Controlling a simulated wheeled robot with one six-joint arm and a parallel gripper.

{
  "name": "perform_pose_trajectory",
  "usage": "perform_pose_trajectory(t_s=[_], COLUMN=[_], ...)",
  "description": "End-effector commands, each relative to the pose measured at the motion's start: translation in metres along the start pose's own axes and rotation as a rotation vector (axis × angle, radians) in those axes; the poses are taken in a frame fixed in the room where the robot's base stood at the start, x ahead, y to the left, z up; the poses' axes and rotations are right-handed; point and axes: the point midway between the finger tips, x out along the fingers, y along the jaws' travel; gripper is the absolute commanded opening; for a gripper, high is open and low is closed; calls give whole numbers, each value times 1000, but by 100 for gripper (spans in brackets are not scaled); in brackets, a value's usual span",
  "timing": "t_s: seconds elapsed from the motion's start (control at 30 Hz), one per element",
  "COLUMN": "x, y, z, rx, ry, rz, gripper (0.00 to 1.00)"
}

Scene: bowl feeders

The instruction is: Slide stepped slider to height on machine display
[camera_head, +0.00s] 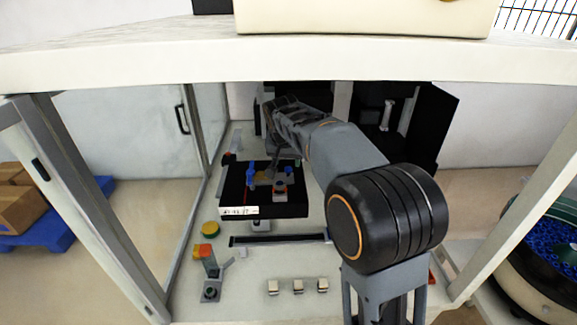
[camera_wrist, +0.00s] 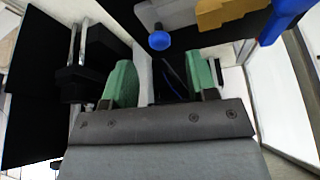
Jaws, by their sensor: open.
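A yellow stepped piece (camera_wrist: 222,13), which looks like the stepped slider, shows at the top of the wrist view. It looks small and partly hidden in the head view, on a black machine plate (camera_head: 290,211). A white label with dark marks (camera_head: 239,211) is on the plate's front edge; I cannot read it or tell whether it is the display. My gripper (camera_wrist: 160,78) has two green fingertips, spread apart with a gap between them. The yellow piece lies beyond the fingertips, up and right in the wrist view, not between them. In the head view my arm largely hides the gripper.
A blue knob (camera_wrist: 159,40) is just beyond the fingertips, and a larger blue part (camera_wrist: 285,18) is at upper right. Black panels (camera_head: 425,125) stand behind my arm. Several small pale blocks (camera_head: 298,286) and an orange-topped fixture (camera_head: 205,252) are on the bench in front. A frame surrounds the bench.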

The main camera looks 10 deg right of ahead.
Motion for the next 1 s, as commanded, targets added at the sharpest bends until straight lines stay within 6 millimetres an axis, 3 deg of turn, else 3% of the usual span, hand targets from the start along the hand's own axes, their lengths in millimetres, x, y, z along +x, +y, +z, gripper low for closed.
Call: perform_pose_trajectory(t_s=[0.3,0.7,1.0], x=[34,40,40], y=[0,0,0], z=[0,0,0], rx=[-1,-1,-1], ry=[-1,0,0], rz=[0,0,0], gripper=[53,53,26])
